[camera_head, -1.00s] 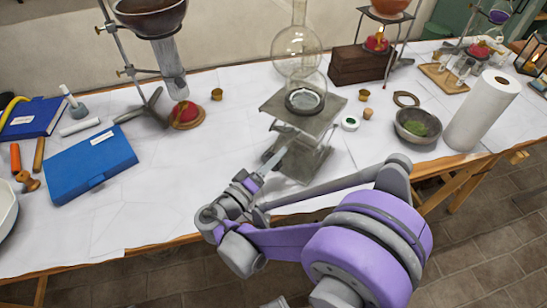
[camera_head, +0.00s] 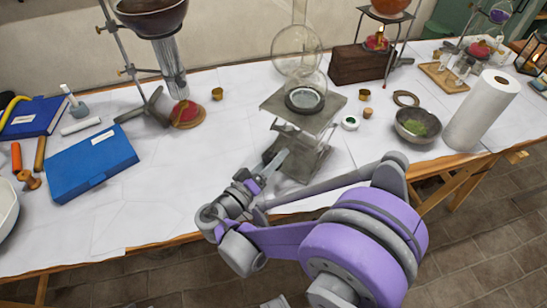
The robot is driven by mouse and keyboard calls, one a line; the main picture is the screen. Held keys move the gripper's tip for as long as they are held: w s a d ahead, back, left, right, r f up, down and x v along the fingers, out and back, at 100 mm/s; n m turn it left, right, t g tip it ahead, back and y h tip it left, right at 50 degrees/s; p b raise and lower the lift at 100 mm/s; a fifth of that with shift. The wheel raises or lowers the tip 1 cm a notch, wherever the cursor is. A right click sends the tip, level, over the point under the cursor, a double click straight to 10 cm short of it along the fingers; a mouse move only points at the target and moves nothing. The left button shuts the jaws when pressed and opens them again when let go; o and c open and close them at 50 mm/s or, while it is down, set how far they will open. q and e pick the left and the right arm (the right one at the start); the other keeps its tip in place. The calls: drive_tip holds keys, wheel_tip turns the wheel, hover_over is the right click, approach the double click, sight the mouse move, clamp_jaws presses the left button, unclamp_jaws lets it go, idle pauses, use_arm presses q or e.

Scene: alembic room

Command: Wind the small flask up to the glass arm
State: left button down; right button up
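A lab jack (camera_head: 327,116) with a grey square top plate and crossed legs stands near the table's front edge. A small clear flask (camera_head: 306,94) sits upright on the plate in a dark ring. Just above and behind it in the picture is a larger clear glass bulb (camera_head: 292,48) with a long neck going up. I cannot tell whether the two glasses touch. My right gripper (camera_head: 278,161) reaches the lower left front of the jack, its fingers seen edge-on against the frame. Whether it grips anything is unclear. My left gripper is out of view.
A stand with a dark bowl (camera_head: 150,18) and a red burner (camera_head: 185,113) are behind. A mortar (camera_head: 416,126) and a paper roll (camera_head: 482,110) stand at right.

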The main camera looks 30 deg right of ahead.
drive_tip(key=o, duration=0.4)
drive_tip(key=shift+o, duration=0.2)
drive_tip(key=v, duration=1.1)
